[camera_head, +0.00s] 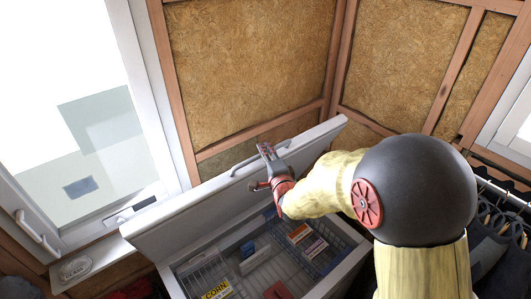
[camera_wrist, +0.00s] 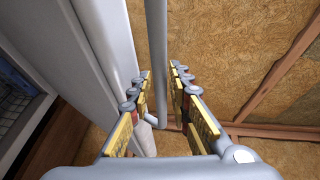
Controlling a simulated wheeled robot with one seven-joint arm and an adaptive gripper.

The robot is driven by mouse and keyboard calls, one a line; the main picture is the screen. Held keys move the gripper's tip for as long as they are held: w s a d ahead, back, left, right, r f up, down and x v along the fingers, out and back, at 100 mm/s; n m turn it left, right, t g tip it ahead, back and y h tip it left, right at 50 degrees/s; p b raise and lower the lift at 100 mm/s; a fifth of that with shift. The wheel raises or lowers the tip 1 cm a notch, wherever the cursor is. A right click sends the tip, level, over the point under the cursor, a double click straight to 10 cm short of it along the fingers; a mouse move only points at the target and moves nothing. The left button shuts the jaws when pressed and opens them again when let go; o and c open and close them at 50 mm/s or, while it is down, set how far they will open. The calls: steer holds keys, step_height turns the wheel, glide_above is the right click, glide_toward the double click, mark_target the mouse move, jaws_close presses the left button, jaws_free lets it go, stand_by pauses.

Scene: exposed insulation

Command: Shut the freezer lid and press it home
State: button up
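The freezer lid (camera_head: 185,218) is white and stands raised, tilted up at the back of the chest freezer (camera_head: 335,283). A long bar handle (camera_head: 243,164) runs along the lid's upper part. My gripper (camera_head: 262,169) is at the handle's right part. In the wrist view my gripper (camera_wrist: 161,72) is open, with one finger on each side of the handle bar (camera_wrist: 157,30). The lid face (camera_wrist: 103,45) lies just left of the left finger. I cannot tell whether either finger touches the bar.
The open freezer holds wire baskets and several boxes, including a yellow corn box (camera_head: 217,291). A window sill with a glass ashtray (camera_head: 76,268) is at the left. Insulated walls (camera_head: 250,65) stand close behind the lid. Dark clothes (camera_head: 495,245) hang at the right.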

steer(key=shift+c, duration=0.9)
jaws_close()
